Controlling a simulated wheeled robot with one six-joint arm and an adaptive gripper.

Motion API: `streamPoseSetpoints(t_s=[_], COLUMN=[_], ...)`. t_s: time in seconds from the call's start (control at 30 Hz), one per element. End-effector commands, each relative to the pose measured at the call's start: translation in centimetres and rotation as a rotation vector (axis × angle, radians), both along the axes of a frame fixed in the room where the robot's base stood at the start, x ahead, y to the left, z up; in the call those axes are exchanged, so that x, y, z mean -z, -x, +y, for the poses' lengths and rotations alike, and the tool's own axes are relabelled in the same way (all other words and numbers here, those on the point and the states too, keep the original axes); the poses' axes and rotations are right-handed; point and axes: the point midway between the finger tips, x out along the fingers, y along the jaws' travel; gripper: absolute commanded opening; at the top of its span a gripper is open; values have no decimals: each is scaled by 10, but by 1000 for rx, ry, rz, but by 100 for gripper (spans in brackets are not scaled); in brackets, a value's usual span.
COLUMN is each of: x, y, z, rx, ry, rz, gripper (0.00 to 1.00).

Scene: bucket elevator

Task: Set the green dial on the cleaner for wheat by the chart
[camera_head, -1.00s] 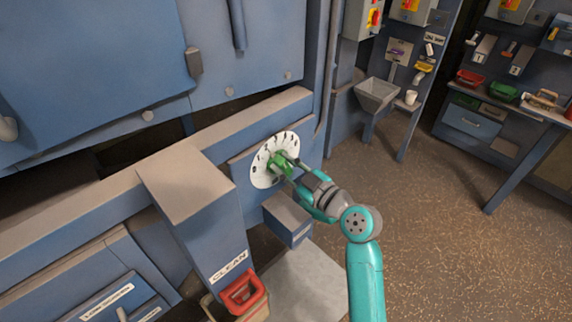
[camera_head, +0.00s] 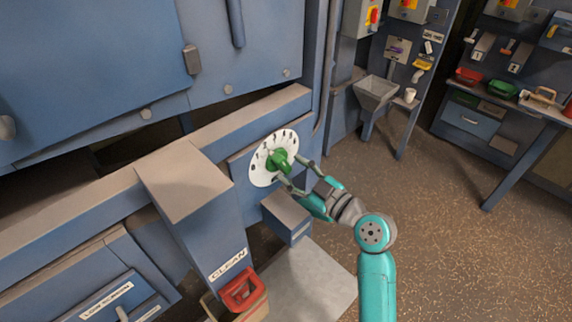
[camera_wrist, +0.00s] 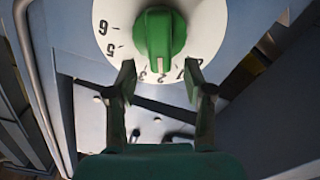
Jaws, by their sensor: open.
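The green dial (camera_head: 280,160) is a knob on a round white plate (camera_head: 259,168) with black marks, on the blue machine front. In the wrist view the green knob (camera_wrist: 160,33) fills the top middle, with numbers such as 6, 5, 3 and 2 around it. A white line on its lower end seems to point near the 2. My gripper (camera_head: 289,169) is open just in front of the dial, its fingers apart. In the wrist view my gripper (camera_wrist: 159,82) sits below the knob, fingertips over the plate's lower edge, holding nothing. I cannot make out a chart.
A blue-grey box (camera_head: 287,216) juts out just below the dial. The floor to the right is open, up to a workbench (camera_head: 520,122).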

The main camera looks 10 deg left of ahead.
Motion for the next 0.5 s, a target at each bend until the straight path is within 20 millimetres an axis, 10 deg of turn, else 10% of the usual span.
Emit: streamPoseSetpoints(t_s=[0.5], x=[0], y=[49], z=[-64], rx=[1], ry=[0], rz=[0], gripper=[52])
